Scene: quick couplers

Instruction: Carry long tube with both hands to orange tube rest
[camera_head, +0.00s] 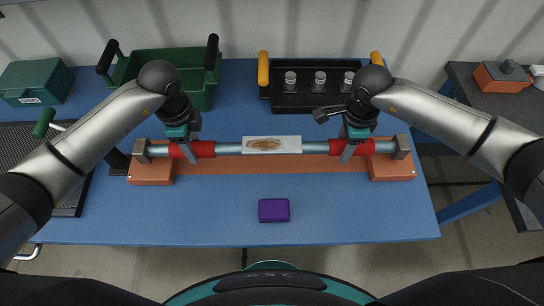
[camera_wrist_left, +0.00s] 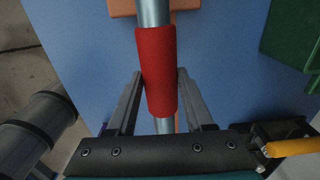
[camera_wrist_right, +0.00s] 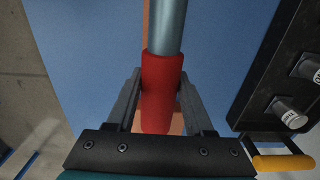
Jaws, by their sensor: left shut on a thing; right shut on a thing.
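The long tube (camera_head: 228,149) is pale blue-grey with a red sleeve near each end and a white patterned label in the middle. It lies level, left to right, over the orange tube rest (camera_head: 151,175), lined up with its length. Grey end pieces show at both tube ends. I cannot tell whether the tube touches the rest or hangs just above it. My left gripper (camera_head: 190,152) is shut on the left red sleeve (camera_wrist_left: 156,65). My right gripper (camera_head: 349,152) is shut on the right red sleeve (camera_wrist_right: 160,95).
A purple block (camera_head: 273,210) lies on the blue table (camera_head: 340,215) in front of the rest. Behind are a green crate (camera_head: 150,62) and a black tray (camera_head: 300,103) with small cylinders. A green box (camera_head: 37,80) stands far left. The front table strip is mostly clear.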

